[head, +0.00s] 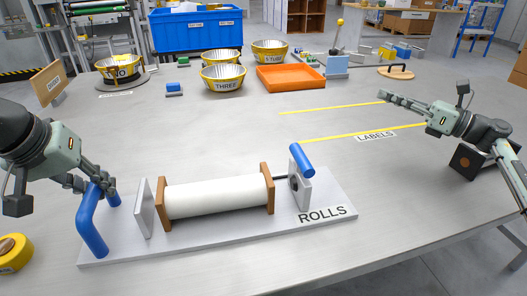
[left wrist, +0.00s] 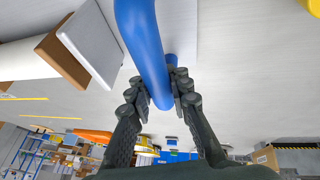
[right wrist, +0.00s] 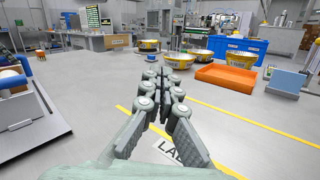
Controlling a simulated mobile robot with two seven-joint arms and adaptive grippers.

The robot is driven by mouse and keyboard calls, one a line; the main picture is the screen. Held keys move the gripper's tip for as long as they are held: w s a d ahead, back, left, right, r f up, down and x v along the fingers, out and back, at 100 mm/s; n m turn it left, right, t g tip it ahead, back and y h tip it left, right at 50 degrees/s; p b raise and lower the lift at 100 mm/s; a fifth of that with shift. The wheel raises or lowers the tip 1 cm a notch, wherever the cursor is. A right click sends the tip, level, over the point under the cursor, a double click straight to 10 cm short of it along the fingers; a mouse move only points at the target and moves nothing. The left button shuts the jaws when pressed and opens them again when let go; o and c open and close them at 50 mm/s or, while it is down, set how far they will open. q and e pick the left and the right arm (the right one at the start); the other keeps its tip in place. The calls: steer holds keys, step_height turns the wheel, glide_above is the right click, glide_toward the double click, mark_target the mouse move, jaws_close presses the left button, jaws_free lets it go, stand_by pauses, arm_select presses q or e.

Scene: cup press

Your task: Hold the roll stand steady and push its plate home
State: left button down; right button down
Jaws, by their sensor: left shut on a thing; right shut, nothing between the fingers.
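The roll stand (head: 240,232) is a grey base marked ROLLS at the front of the table. A white roll (head: 215,195) with brown end pieces lies on it. A grey plate (head: 144,208) stands upright at the roll's left end, and it also shows in the left wrist view (left wrist: 90,40). A grey bracket (head: 300,182) with a blue lever (head: 301,160) stands at the right end. My left gripper (head: 105,186) is shut on the blue handle (head: 92,222) at the stand's left end; the left wrist view shows fingers around this handle (left wrist: 145,50). My right gripper (head: 382,96) is shut and empty, above the table at right, apart from the stand.
An orange tray (head: 290,78) and several yellow-banded bowls (head: 223,78) stand at the back. A yellow tape roll (head: 14,252) lies at the front left. A dark box (head: 468,162) is under my right arm. The table between stand and tray is mostly clear, with yellow lines marked LABELS.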

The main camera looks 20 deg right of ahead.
arm_select(q)
steer(key=shift+r, duration=0.15)
arm_select(e)
steer(key=s+a+f+n+g+y, duration=0.2)
steer(key=s+a+n+g+y, duration=0.25)
steer(key=a+n+g, duration=0.2)
steer(key=n+g, duration=0.6)
steer(key=g, duration=0.2)
glide_toward(296, 160)
steer(key=a, duration=0.1)
steer(key=a+f, duration=0.1)
steer(key=a, duration=0.1)
steer(key=shift+a+f, duration=0.3)
steer(key=shift+f, duration=0.1)
steer(key=shift+w+a+r, duration=0.1)
steer(key=shift+a, duration=0.3)
steer(key=a, duration=0.8)
steer(key=shift+a, duration=0.1)
arm_select(q)
steer(key=shift+d, duration=0.1)
arm_select(e)
steer(key=shift+a, duration=0.1)
